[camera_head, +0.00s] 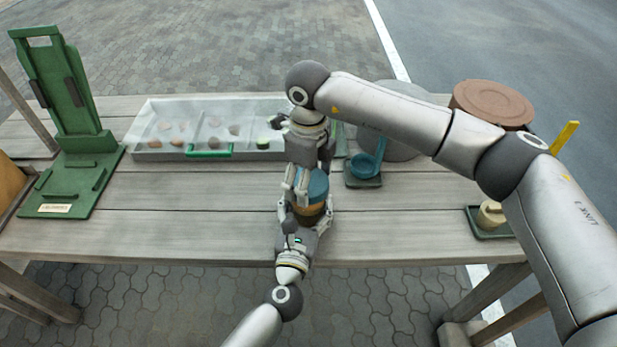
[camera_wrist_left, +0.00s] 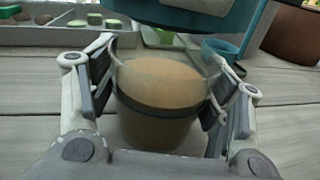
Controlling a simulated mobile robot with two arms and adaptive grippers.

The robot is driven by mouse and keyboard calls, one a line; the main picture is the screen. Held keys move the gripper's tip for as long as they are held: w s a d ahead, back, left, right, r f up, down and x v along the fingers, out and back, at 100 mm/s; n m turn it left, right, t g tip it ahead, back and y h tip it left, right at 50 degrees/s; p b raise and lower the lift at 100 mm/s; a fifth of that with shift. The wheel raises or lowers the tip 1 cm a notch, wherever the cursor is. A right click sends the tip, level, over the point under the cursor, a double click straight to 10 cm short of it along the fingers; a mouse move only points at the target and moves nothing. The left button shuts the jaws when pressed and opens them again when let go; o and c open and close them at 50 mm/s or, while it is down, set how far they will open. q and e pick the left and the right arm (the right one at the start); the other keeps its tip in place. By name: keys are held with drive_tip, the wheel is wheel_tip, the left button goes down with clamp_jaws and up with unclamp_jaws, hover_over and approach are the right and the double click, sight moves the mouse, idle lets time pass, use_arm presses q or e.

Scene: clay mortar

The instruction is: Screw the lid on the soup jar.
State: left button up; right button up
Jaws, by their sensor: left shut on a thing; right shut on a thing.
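The soup jar (camera_head: 313,209) stands upright near the middle of the table front. In the left wrist view the jar (camera_wrist_left: 158,105) is clear-rimmed, with orange-brown contents and a dark band. My left gripper (camera_head: 304,222) reaches in from the front and is shut on the jar, with a finger on each side (camera_wrist_left: 158,92). The blue lid (camera_head: 319,184) is over the jar, and its underside edge shows at the top of the left wrist view (camera_wrist_left: 180,18). My right gripper (camera_head: 308,178) points down from above and is shut on the lid. In the wrist view the lid appears above the rim; contact is unclear.
A shallow divided tray (camera_head: 160,155) with several small lumps lies behind left. A green stand (camera_head: 75,130) is at far left. A blue ladle (camera_head: 367,165), a grey pot (camera_head: 402,150) and a brown round thing (camera_head: 492,103) are right. The front-left tabletop is clear.

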drive_tip(key=shift+f, duration=0.15)
drive_tip(key=shift+f, duration=0.75)
drive_tip(key=shift+f, duration=0.6)
